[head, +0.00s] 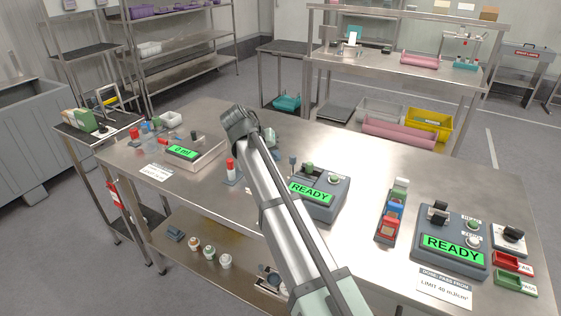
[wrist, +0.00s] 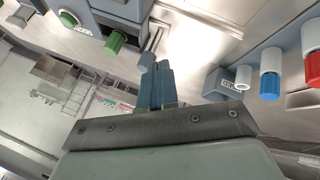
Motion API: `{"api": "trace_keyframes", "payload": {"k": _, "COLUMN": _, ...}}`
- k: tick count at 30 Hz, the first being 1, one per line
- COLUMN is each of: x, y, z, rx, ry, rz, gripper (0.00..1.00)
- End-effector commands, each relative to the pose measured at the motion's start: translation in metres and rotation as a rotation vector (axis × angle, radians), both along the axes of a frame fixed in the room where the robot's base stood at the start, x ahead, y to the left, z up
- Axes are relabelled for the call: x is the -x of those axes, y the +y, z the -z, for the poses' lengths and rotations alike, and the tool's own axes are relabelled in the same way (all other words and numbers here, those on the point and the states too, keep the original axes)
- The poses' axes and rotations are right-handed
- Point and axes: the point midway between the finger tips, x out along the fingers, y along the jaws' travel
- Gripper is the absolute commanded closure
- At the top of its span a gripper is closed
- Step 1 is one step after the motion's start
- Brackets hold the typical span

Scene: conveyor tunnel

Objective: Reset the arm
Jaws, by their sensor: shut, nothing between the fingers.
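In the wrist view my gripper (wrist: 156,70) shows two blue-grey fingers side by side, shut, with nothing between them. In the head view my arm (head: 275,190) reaches from the lower right up over the steel table (head: 340,140). Its dark end is over the back left part of the table, and the fingers cannot be made out there.
A grey device reading READY (head: 311,192) stands close to the arm on its right. Farther right are a rack of colored vials (head: 387,222) and a second READY device (head: 450,243). A tray with a green display (head: 183,152) lies left. A shelf (head: 415,60) stands behind.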

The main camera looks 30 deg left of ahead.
Motion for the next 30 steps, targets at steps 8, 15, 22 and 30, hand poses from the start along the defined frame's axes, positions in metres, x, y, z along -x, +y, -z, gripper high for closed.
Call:
{"api": "trace_keyframes", "payload": {"k": 8, "x": 0.012, "y": 0.006, "z": -0.016, "rx": -0.001, "ry": 0.0, "rz": -0.002, "gripper": 1.0}}
{"api": "trace_keyframes", "payload": {"k": 15, "x": 0.019, "y": 0.016, "z": -0.017, "rx": -0.013, "ry": -0.004, "rz": -0.019, "gripper": 1.0}}
{"api": "trace_keyframes", "payload": {"k": 22, "x": 0.077, "y": 0.092, "z": -0.016, "rx": -0.12, "ry": -0.039, "rz": -0.147, "gripper": 1.0}}
{"api": "trace_keyframes", "payload": {"k": 30, "x": 0.191, "y": 0.2, "z": -0.02, "rx": -0.31, "ry": -0.065, "rz": -0.342, "gripper": 1.0}}
